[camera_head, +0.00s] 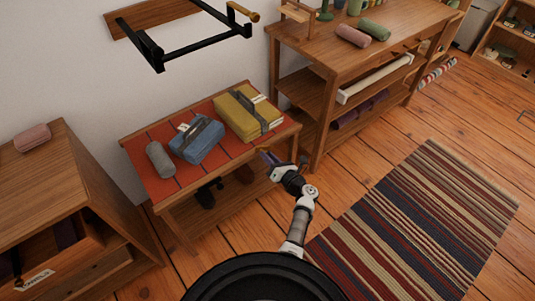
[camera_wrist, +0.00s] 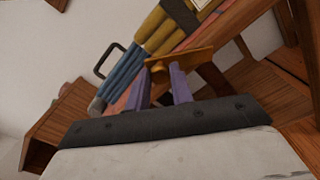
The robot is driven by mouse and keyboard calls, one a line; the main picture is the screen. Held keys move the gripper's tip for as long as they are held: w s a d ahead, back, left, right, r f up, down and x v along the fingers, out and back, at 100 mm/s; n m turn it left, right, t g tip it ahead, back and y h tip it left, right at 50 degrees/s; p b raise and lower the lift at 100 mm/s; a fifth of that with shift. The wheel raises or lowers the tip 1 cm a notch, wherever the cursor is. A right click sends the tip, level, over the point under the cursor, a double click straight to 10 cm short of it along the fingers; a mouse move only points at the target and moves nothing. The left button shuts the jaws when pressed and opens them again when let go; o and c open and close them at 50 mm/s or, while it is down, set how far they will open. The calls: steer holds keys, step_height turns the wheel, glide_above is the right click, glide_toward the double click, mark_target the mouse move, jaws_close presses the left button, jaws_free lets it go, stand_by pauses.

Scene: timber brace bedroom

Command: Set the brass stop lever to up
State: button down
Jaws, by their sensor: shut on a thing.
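The brass stop lever (camera_wrist: 192,58) shows in the wrist view as a flat brass-coloured bar, lying across the picture at the edge of the low bench (camera_head: 151,195). My gripper (camera_wrist: 161,72) has its two purple fingers on the lever's left end, with a brass piece between the tips. In the head view my gripper (camera_head: 266,157) is at the bench's front right corner, and the lever is only a small brownish spot there. The lever's pivot and exact setting cannot be made out.
On the bench's red top lie a grey roll (camera_head: 160,159), a blue bundle (camera_head: 197,140) and a yellow bundle (camera_head: 244,112). A black wall rack (camera_head: 205,43) hangs above. A wooden workbench (camera_head: 318,55) stands close behind right. A striped rug (camera_head: 420,225) covers open floor at right.

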steer(key=w+d+r+m+p, duration=0.2)
steer(key=m+p, duration=0.4)
steer(key=m, duration=0.5)
steer(key=shift+w+d+r, duration=0.35)
steer(key=shift+w+d, duration=0.3)
steer(key=shift+d, duration=0.65)
steer(key=c, duration=1.2)
jaws_free()
steer(key=p+v, duration=0.2)
steer(key=v, duration=1.2)
